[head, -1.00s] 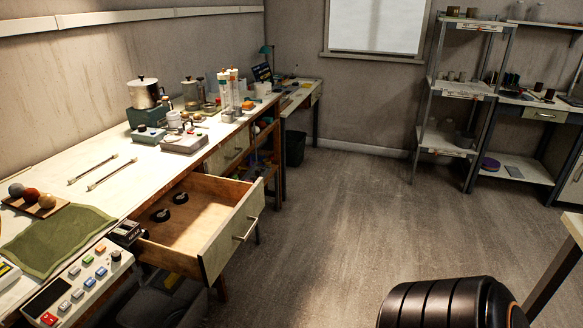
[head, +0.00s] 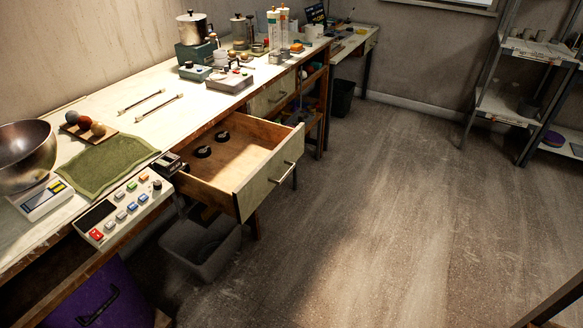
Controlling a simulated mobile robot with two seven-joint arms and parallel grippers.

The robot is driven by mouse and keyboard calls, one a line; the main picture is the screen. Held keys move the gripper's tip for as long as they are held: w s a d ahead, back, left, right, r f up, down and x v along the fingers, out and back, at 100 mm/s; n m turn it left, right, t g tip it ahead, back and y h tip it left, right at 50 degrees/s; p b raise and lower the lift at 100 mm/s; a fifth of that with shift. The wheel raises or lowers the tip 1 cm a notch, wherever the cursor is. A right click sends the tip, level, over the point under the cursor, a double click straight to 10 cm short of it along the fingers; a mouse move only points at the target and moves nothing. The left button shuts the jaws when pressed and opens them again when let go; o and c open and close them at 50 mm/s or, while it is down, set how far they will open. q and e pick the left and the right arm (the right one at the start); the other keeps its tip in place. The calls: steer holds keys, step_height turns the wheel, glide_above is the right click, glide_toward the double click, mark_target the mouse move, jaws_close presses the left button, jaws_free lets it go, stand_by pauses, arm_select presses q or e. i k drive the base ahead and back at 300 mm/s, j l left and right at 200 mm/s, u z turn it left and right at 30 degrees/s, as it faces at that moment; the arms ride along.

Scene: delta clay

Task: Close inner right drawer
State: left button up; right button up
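One drawer (head: 262,165) of the long workbench stands pulled well out over the floor. It has a pale front panel with a metal bar handle (head: 283,173) and bare wooden sides and bottom. Two small black round things (head: 213,144) lie in it toward the back. A second drawer (head: 271,97) farther along the bench looks shut. Neither of my grippers is in view, and nothing touches the open drawer's front.
The workbench top (head: 130,118) holds a green cloth (head: 108,165), a button panel (head: 125,207), a steel bowl (head: 22,157) and several instruments. A grey bin (head: 200,250) and a purple container (head: 95,298) stand below. The floor right of the drawer is clear.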

mark_target(239, 173)
steer(key=i+j+z, duration=0.45)
steer(key=i+j, duration=0.45)
steer(key=j, duration=0.2)
